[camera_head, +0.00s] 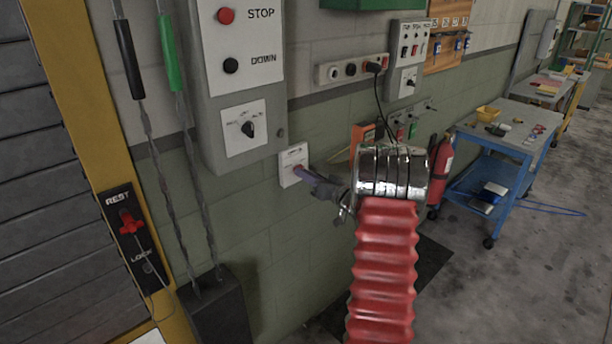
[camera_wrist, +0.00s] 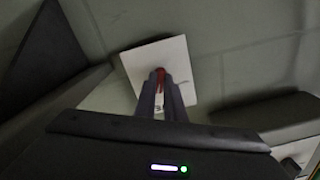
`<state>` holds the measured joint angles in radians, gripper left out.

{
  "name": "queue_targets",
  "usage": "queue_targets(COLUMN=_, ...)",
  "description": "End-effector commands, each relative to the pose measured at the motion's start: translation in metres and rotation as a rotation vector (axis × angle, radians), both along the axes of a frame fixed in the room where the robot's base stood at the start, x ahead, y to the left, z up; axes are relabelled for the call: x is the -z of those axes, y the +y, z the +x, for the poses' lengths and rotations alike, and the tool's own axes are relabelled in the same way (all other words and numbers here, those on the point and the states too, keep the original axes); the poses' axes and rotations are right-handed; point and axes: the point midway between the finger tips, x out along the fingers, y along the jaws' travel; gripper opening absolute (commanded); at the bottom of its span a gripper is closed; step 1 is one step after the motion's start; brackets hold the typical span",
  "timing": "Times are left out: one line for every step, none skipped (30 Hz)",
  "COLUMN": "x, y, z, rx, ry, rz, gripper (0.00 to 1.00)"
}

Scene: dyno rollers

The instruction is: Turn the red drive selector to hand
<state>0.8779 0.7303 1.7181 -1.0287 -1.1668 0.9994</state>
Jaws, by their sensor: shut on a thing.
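The red drive selector (camera_wrist: 159,75) sits on a small white plate (camera_head: 293,153) on the wall, right of and below the grey control box. In the wrist view the white plate (camera_wrist: 135,62) looks tilted, and only a thin red part of the selector shows between the fingers. My gripper (camera_head: 303,172) reaches the plate from the right, its fingers shut on the selector. In the wrist view my gripper's fingers (camera_wrist: 160,92) meet at the red knob. The marks on the plate are too small or covered to read.
A grey control box (camera_head: 205,130) with STOP, DOWN and a black rotary knob is close at upper left. A red REST/LOCK lever (camera_head: 130,222) is at far left. A socket strip (camera_head: 325,73) with a black cable, a fire extinguisher (camera_head: 440,165) and a blue cart (camera_head: 478,190) are right.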

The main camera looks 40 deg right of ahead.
Motion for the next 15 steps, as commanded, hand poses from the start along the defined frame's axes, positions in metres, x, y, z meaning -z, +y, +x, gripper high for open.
queue_targets(x=0.0023, y=-0.0002, z=-0.0008, rx=0.001, ry=0.005, rz=0.042, gripper=0.00)
queue_targets(x=0.0022, y=-0.0003, z=-0.0008, rx=0.001, ry=0.006, rz=0.069, gripper=0.00)
queue_targets(x=0.0022, y=-0.0003, z=-0.0008, rx=0.001, ry=0.007, rz=0.104, gripper=0.00)
queue_targets(x=0.0023, y=-0.0004, z=-0.0008, rx=0.001, ry=0.008, rz=0.129, gripper=0.00)
queue_targets(x=0.0023, y=-0.0005, z=-0.0008, rx=0.001, ry=0.008, rz=0.154, gripper=0.00)
queue_targets(x=0.0023, y=-0.0006, z=-0.0008, rx=0.001, ry=0.009, rz=0.185, gripper=0.00)
queue_targets(x=0.0024, y=-0.0007, z=-0.0009, rx=0.001, ry=0.010, rz=0.206, gripper=0.00)
queue_targets(x=0.0024, y=-0.0008, z=-0.0009, rx=0.001, ry=0.011, rz=0.226, gripper=0.00)
queue_targets(x=0.0024, y=-0.0008, z=-0.0009, rx=0.001, ry=0.011, rz=0.252, gripper=0.00)
queue_targets(x=0.0025, y=-0.0009, z=-0.0009, rx=0.002, ry=0.012, rz=0.270, gripper=0.00)
queue_targets(x=0.0025, y=-0.0010, z=-0.0009, rx=0.002, ry=0.013, rz=0.285, gripper=0.00)
queue_targets(x=0.0026, y=-0.0011, z=-0.0009, rx=0.002, ry=0.013, rz=0.305, gripper=0.00)
queue_targets(x=0.0026, y=-0.0011, z=-0.0009, rx=0.003, ry=0.013, rz=0.318, gripper=0.00)
queue_targets(x=0.0026, y=-0.0012, z=-0.0010, rx=0.003, ry=0.013, rz=0.330, gripper=0.00)
queue_targets(x=0.0026, y=-0.0013, z=-0.0010, rx=0.004, ry=0.014, rz=0.343, gripper=0.00)
